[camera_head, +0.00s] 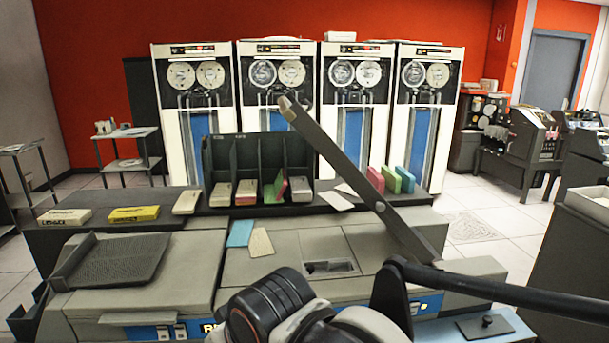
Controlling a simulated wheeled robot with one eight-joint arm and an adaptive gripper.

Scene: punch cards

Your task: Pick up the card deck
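Several card decks lie about, and I cannot tell which one the task means. A pink deck (376,180) and green decks (405,180) stand upright to the right of the rack. A cream block (186,202), perhaps a deck, lies to the rack's left. My arm shows at the bottom centre, but no gripper fingers can be made out.
A grey machine (290,260) fills the foreground, with a ridged tray (115,258) at left. A long grey bar (355,180) rises diagonally in front of the rack. A yellow box (134,213) and loose blue card (240,233) lie nearby. Tape cabinets (196,105) stand behind.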

